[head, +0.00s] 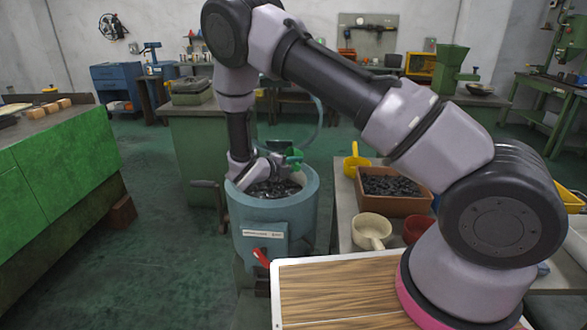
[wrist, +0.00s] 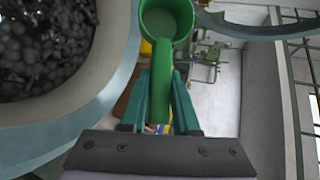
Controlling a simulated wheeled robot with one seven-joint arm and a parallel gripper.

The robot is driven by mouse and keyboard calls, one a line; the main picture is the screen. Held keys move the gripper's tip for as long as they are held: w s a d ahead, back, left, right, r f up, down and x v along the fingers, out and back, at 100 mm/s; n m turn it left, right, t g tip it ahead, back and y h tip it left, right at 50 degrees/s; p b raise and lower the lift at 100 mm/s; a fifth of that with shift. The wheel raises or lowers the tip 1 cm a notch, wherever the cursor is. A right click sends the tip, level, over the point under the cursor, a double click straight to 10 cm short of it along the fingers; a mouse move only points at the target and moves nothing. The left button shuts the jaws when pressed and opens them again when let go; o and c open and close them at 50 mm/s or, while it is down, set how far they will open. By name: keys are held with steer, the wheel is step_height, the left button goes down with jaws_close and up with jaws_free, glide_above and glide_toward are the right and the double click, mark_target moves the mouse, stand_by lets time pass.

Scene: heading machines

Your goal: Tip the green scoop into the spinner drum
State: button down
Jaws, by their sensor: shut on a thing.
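The green scoop (head: 294,154) is in my gripper (head: 283,160), above the far rim of the spinner drum. In the wrist view my gripper's teal fingers (wrist: 160,85) are shut on the scoop's handle. The scoop's round bowl (wrist: 166,20) lies beyond the fingertips, and I see no dark pieces in its visible part. The spinner drum (head: 273,225) is a round blue-grey tub with dark, shiny pieces (head: 274,189) inside. In the wrist view the drum's rim (wrist: 112,80) and the dark pieces are at the left, and the room appears strongly tilted.
Right of the drum, a bench holds a brown bin (head: 395,205) of dark pieces, a yellow scoop (head: 355,160), a cream scoop (head: 371,231) and a red one (head: 417,229). A green bench (head: 60,160) stands left. Open floor lies between it and the drum.

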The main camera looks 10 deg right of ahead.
steer(key=d+r+m+g+y, duration=0.1)
steer(key=y, duration=0.2)
steer(key=r+m+g+y, duration=0.1)
steer(key=g+y, duration=0.1)
steer(key=y, duration=0.1)
steer(key=w+d+r+g+y, duration=0.1)
steer(key=y, duration=0.2)
steer(key=shift+d+r+m+g+y, duration=0.3)
steer(key=shift+d+m, duration=0.05)
steer(key=shift+m, duration=0.05)
